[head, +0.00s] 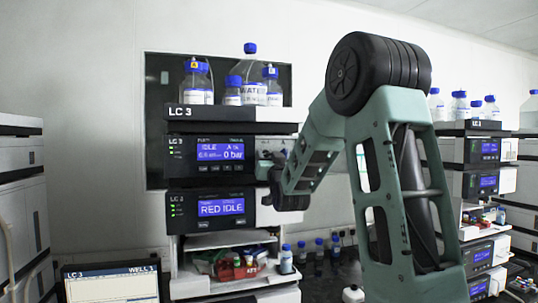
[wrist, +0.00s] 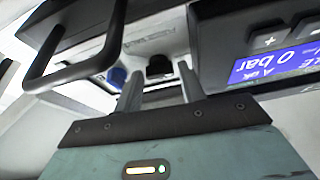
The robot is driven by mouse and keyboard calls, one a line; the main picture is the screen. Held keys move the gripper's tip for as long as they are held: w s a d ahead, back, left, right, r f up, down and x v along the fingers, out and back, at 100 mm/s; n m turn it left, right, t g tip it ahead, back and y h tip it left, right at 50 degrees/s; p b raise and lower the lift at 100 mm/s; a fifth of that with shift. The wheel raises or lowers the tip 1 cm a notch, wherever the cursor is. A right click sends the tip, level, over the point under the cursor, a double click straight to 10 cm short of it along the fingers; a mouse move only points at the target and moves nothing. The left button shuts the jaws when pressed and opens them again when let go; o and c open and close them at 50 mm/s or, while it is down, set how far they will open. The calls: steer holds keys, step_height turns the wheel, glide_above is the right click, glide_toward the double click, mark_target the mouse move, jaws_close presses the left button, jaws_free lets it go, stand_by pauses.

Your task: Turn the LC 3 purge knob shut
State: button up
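The LC 3 stack (head: 187,112) stands left of centre in the head view, with its pump module (head: 210,165) reading "IDLE" and 0 bar. In the wrist view a dark knob (wrist: 158,67) sits on the pale panel beside the display; I take it to be the purge knob. My gripper (wrist: 159,72) is open, its two grey fingers one on each side of the dark knob in the picture. I cannot tell whether they touch it. In the head view my gripper is at the module's right side, mostly hidden by my own wrist.
A blue round part (wrist: 117,76) lies just left of the left finger. A dark bar loop (wrist: 75,50) crosses the upper left of the wrist view, close by. Bottles (head: 249,90) stand on the stack top. A laptop (head: 110,283) is at lower left.

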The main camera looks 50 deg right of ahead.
steer(key=c, duration=0.7)
